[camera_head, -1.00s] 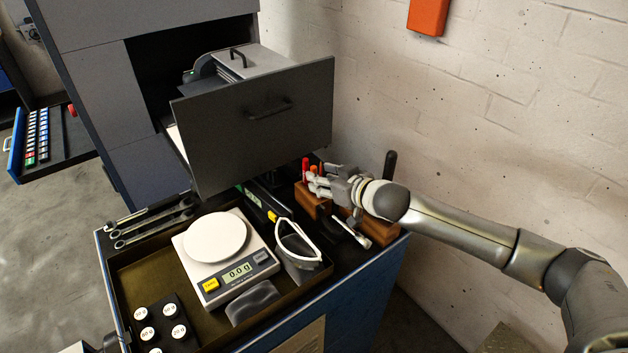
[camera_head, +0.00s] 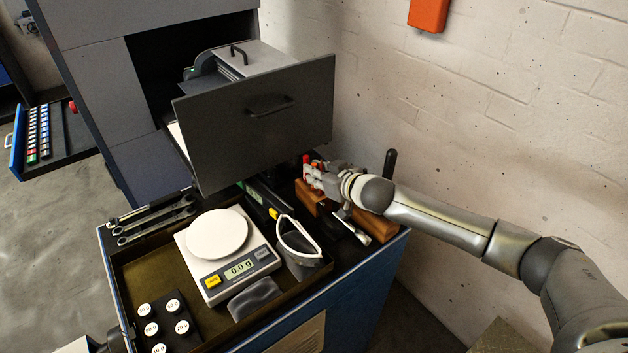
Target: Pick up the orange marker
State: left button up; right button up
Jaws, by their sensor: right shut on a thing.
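My right gripper (camera_head: 316,178) comes in from the right over the wooden holder (camera_head: 307,197) at the back right of the cart top. It is shut at the tops of the markers. The orange marker is mostly hidden by the fingers, and the grip appears to be on it. I cannot tell whether it is still seated in the holder. A red marker (camera_head: 306,160) stands upright just behind and left of the fingertips.
The drawer front (camera_head: 255,125) hangs open close to the left of my right gripper. A dark handle (camera_head: 390,163) rises behind my wrist.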

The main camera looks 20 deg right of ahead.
jog(key=shift+r, duration=0.15)
notch_tip(320, 180, up, 10)
jog(key=b, duration=0.2)
jog(key=shift+o, duration=0.3)
grip_shut()
